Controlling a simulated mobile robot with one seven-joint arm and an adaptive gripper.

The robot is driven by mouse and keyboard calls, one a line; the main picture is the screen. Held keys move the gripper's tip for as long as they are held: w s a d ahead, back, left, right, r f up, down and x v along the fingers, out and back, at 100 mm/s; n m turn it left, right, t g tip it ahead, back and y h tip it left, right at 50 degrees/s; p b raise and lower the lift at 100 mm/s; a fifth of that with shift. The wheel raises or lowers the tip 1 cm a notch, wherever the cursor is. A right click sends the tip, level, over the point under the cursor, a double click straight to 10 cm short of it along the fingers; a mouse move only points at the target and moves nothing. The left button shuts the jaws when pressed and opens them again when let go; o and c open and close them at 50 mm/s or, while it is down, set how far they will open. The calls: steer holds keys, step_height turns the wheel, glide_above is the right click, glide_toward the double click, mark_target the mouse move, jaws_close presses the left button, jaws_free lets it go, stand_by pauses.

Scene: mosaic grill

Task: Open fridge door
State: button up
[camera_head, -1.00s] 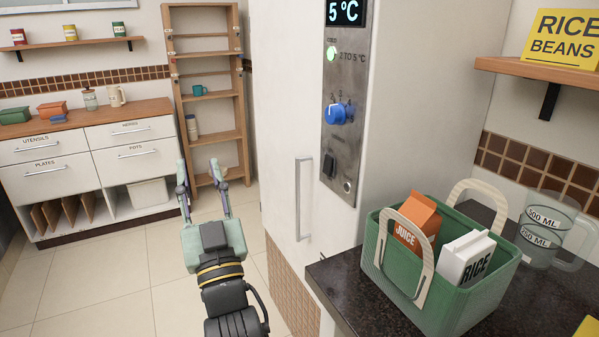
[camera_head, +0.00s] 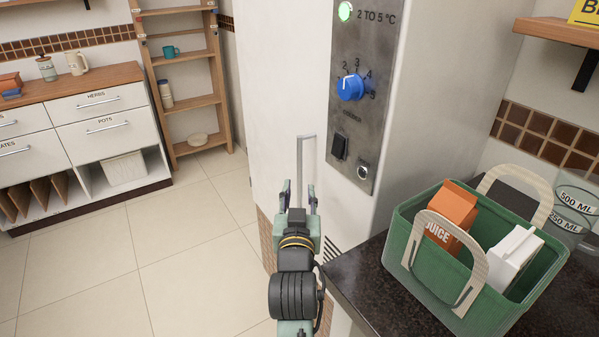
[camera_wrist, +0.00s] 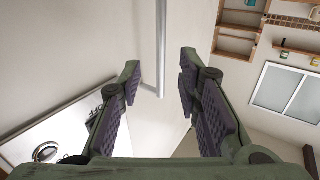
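The fridge (camera_head: 268,80) is a tall white cabinet with a grey control panel (camera_head: 360,95) and a blue dial. Its door looks shut. The vertical metal door handle (camera_head: 306,160) is on the front, partly hidden low down by my gripper. My gripper (camera_head: 299,192) is open, with its fingertips at the lower part of the handle. In the wrist view, the handle (camera_wrist: 161,45) comes down between the two spread fingers (camera_wrist: 160,85), apart from both pads. Nothing is held.
A dark counter (camera_head: 372,290) with a green basket (camera_head: 420,205) holding cartons stands right of the fridge. A wooden shelf (camera_head: 190,102) and white drawers (camera_head: 105,102) stand at the back left. The tiled floor (camera_head: 165,250) left of the fridge is clear.

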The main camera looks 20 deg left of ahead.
mark_target(300, 170)
steer(key=b+x, duration=0.2)
steer(key=x, duration=0.7)
steer(key=shift+b, duration=0.3)
steer(key=shift+w+a, duration=0.2)
steer(key=shift+w, duration=0.25)
steer(key=shift+c, duration=0.5)
jaws_close()
